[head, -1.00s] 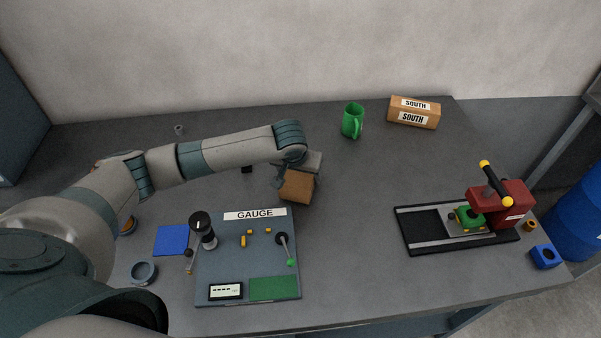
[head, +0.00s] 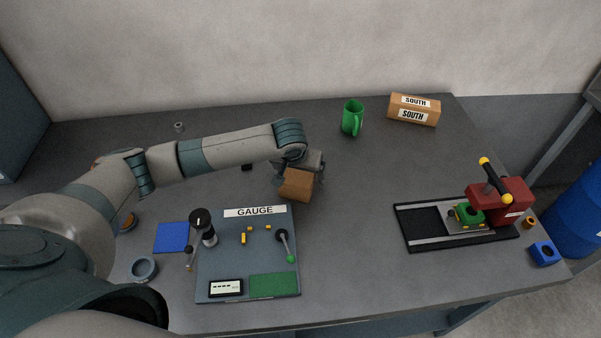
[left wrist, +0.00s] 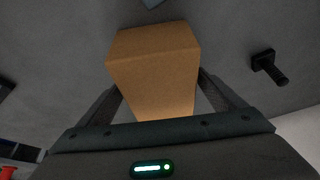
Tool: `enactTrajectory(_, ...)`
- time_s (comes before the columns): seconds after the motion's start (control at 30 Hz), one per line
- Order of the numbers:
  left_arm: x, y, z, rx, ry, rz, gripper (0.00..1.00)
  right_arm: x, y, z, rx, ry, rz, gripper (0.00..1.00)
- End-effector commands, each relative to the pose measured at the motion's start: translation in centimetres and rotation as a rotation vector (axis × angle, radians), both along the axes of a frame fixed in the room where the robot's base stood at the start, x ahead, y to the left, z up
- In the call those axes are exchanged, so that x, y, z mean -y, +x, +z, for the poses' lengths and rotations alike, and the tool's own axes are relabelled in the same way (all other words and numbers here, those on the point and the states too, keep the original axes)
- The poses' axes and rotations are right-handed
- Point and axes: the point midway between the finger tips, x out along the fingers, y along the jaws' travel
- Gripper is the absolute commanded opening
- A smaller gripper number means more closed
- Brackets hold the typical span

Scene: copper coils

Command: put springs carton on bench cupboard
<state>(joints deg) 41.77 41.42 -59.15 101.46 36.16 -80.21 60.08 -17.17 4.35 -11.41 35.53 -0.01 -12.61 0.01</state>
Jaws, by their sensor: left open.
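A plain brown carton (head: 296,187) stands on the bench behind the gauge board; no label shows on the sides I see, so I cannot tell whether it is the springs carton. My left gripper (head: 299,171) is over it with its jaws open, one finger on either side. In the left wrist view the carton (left wrist: 155,65) sits between the spread fingers; I cannot tell whether either still touches it. Another carton, labelled SOUTH (head: 414,110), stands at the back right. No cupboard is clearly identifiable. My right gripper is not in view.
The gauge board (head: 225,265) with levers lies in front. A red press on a black base (head: 416,242) is at the right. The bench (head: 350,215) between is clear.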

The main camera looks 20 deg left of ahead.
Motion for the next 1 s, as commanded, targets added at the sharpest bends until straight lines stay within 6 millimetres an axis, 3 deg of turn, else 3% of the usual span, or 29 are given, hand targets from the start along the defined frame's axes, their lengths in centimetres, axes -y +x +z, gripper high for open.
enactTrajectory(0.27,0.2,-1.2,2.7,0.001,-0.001,-0.003,0.89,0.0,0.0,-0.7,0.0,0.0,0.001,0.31)
enactTrajectory(0.7,0.7,-3.9,9.5,0.001,-0.003,-0.001,0.89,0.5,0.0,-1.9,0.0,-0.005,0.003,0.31)
enactTrajectory(1.0,0.7,-4.5,11.0,-0.001,-0.001,0.001,0.89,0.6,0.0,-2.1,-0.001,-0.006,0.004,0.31)
